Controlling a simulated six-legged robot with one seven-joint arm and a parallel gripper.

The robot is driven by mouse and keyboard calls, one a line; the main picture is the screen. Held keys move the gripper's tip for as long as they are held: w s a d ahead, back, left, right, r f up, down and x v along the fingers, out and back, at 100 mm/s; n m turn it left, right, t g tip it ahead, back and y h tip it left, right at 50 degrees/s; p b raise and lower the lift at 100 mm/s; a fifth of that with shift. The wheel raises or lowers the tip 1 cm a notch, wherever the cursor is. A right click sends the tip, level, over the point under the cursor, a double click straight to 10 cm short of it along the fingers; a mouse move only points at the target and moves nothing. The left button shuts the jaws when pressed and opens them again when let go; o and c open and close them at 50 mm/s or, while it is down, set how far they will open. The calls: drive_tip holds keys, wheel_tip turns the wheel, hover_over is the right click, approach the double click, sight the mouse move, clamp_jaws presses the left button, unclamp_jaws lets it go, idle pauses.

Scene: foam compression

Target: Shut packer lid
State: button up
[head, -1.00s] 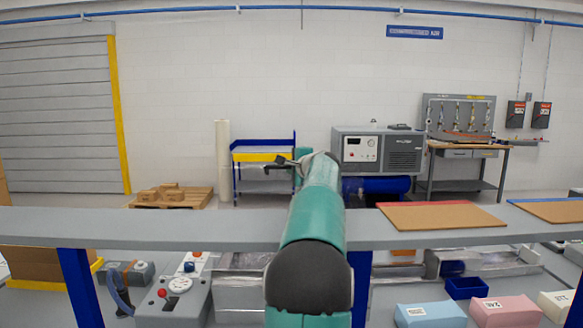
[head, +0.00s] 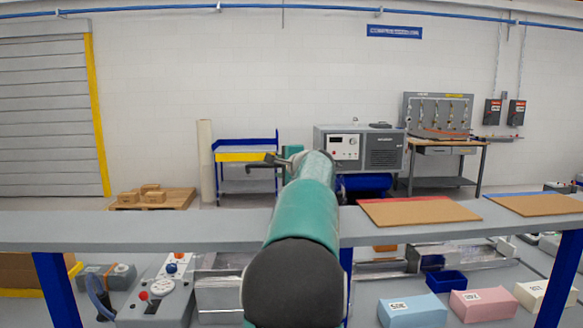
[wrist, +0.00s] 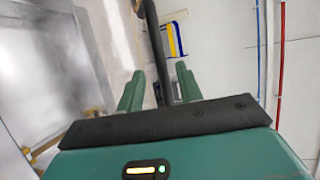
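My gripper (head: 271,159) is at the far end of my green arm, beyond the grey shelf, small and partly hidden in the head view. In the wrist view my gripper (wrist: 158,68) shows two green fingers standing apart. A dark bar (wrist: 153,35) runs between them with narrow gaps on both sides; I cannot tell whether it touches. A blurred shiny grey panel (wrist: 40,65) fills the left of the wrist view; I cannot tell whether it is the packer lid. In the head view a silvery metal box (head: 220,290) sits below the shelf, partly behind my arm; I cannot confirm it is the packer.
The grey shelf (head: 130,232) crosses the view on blue posts. Below it are a control box (head: 160,305) with buttons, a blue bin (head: 446,281) and blue (head: 413,311) and pink (head: 482,305) blocks. Brown boards (head: 418,211) lie on it.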

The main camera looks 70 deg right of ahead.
drive_tip(key=v, duration=0.8)
